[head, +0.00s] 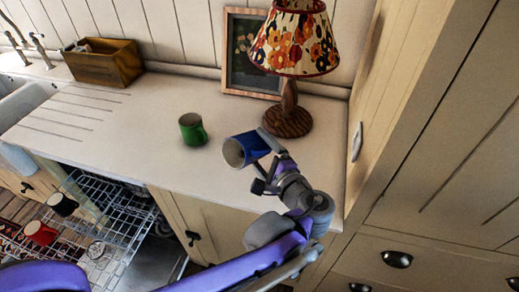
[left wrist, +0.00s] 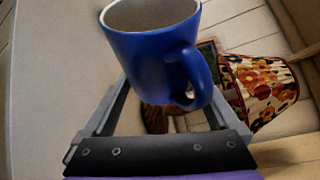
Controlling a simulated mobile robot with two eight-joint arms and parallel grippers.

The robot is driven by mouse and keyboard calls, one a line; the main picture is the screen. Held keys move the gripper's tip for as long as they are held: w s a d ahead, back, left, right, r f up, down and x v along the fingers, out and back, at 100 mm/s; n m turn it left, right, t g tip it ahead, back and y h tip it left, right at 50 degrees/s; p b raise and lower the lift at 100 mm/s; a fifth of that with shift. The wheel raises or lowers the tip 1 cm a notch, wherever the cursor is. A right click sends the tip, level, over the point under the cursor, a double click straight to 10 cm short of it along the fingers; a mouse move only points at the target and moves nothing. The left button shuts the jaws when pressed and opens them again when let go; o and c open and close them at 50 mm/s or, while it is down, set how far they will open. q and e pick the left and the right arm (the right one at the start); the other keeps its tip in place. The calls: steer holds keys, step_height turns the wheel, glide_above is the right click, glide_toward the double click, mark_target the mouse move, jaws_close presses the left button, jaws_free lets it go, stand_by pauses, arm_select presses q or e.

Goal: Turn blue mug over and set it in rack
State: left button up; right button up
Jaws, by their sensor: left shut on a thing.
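The blue mug (head: 256,146) is held over the counter, lying on its side with its open mouth toward the left in the head view. My left gripper (head: 263,163) is shut on it. In the left wrist view the mug (left wrist: 150,55) sits between the fingers, with its handle (left wrist: 190,75) on the right and its pale inside partly showing. The wire rack (head: 118,222) is pulled out of the dishwasher below the counter at lower left. My right gripper is not in view.
A green mug (head: 192,129) stands upright on the counter, left of the blue mug. A flowered lamp (head: 290,120) and a framed picture (head: 240,75) stand behind. A red mug (head: 40,233) and a black mug (head: 62,204) are at the rack's left. The counter's front left is clear.

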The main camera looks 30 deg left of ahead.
arm_select(q)
steer(key=n+t+y+b, duration=0.1)
steer(key=n, duration=0.3)
steer(key=shift+f, duration=0.15)
steer(key=shift+n+t+y+b, duration=0.3)
steer(key=shift+n+y+b, duration=0.2)
steer(key=shift+n, duration=0.6)
steer(key=n+y+b, duration=0.1)
steer(key=n, duration=0.1)
steer(key=shift+n, duration=0.4)
steer(key=n+y+b, duration=0.1)
steer(key=n, duration=0.2)
steer(key=shift+y, duration=0.3)
steer(key=shift+n+g+y, duration=0.3)
steer(key=shift+n+g, duration=0.1)
steer(key=shift+n, duration=0.7)
